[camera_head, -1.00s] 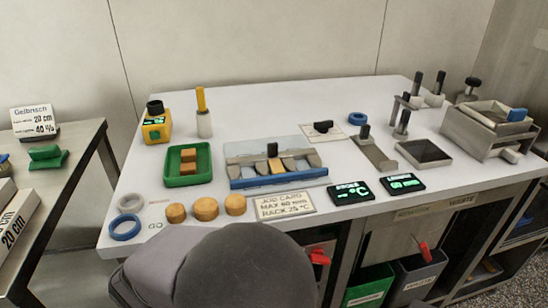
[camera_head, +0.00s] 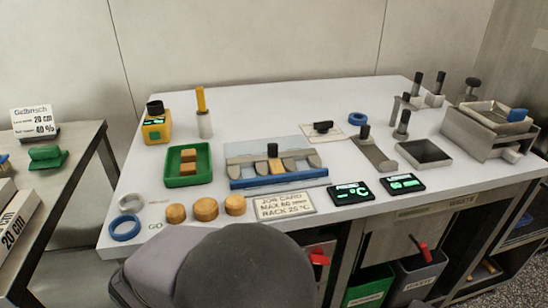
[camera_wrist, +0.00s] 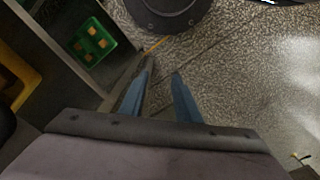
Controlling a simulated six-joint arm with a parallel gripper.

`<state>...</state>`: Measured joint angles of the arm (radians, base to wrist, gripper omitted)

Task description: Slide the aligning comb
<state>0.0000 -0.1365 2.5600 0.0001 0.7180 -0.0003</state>
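What looks like the aligning comb is a blue bar (camera_head: 280,181) with grey rounded teeth (camera_head: 247,165) and an upright black knob (camera_head: 272,150). It lies on a clear plate (camera_head: 240,149) in the middle of the white table. An orange-brown block (camera_head: 284,168) sits among the teeth; whether it touches them I cannot tell. My gripper (camera_wrist: 161,73) shows only in the wrist view. Its two blue fingers are apart with nothing between them, above the speckled floor and away from the comb. The head view does not show the fingers.
A green tray (camera_head: 171,180) with brown blocks stands left of the comb. Several round brown pieces (camera_head: 206,209), a job card (camera_head: 285,204) and two displays (camera_head: 351,193) lie in front. A metal tray (camera_head: 426,150) and a box-like unit (camera_head: 470,137) stand right.

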